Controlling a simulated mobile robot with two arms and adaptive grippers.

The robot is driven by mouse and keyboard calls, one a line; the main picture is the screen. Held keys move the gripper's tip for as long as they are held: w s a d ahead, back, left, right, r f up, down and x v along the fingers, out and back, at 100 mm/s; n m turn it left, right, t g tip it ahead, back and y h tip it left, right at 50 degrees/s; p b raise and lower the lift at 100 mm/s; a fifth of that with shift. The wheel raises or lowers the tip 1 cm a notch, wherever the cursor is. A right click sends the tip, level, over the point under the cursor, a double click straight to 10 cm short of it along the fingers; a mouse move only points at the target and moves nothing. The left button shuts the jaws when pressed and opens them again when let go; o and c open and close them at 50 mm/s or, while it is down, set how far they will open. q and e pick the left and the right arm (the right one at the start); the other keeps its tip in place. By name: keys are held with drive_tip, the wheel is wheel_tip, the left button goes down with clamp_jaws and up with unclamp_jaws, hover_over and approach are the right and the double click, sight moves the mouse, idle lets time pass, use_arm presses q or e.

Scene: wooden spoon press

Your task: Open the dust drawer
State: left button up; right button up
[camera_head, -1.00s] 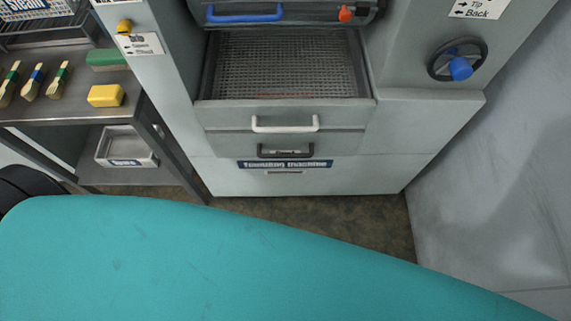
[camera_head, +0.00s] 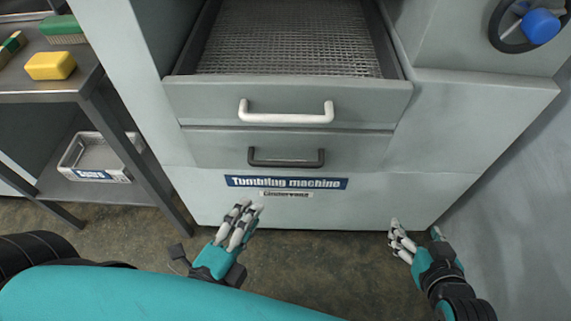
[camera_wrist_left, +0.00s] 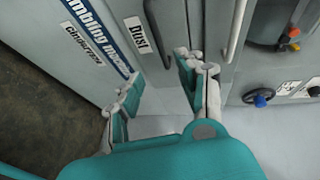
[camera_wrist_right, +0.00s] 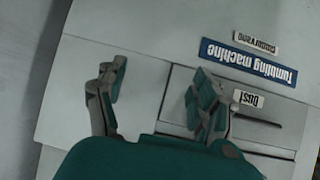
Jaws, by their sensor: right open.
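The dust drawer (camera_head: 210,148) is the lower grey drawer front, closed, with a black bar handle (camera_head: 286,163). Its "Dust" label shows in the left wrist view (camera_wrist_left: 137,35) and the right wrist view (camera_wrist_right: 248,98). My left gripper (camera_head: 241,222) is open and empty, below and in front of the machine's nameplate. My right gripper (camera_head: 416,235) is open and empty, low at the right, well to the right of the handle. Neither gripper touches the handle.
Above, a mesh-bottomed drawer (camera_head: 180,98) with a white handle (camera_head: 286,117) stands pulled out. A blue-knobbed wheel (camera_head: 540,26) is at upper right. A metal bench with a yellow block (camera_head: 50,66) and a tray (camera_head: 100,155) stands left. A grey wall closes the right side.

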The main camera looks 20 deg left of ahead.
sight(285, 162)
use_arm(q)
drive_tip(key=p+x, duration=0.3)
drive_tip(key=x, duration=1.3)
drive_tip(key=shift+a+r, duration=0.1)
drive_tip(key=shift+w, duration=0.4)
use_arm(e)
drive_tip(key=s+d+f+g+h, duration=0.1)
drive_tip(key=s+d+f+g, duration=0.1)
drive_tip(key=s, duration=0.4)
drive_tip(key=s+d+f+g+h, duration=0.1)
drive_tip(key=s+d+f+g, duration=0.1)
drive_tip(key=s+g, duration=0.3)
drive_tip(key=shift+s+f, duration=0.4)
drive_tip(key=shift+s, duration=0.05)
use_arm(q)
clamp_jaws()
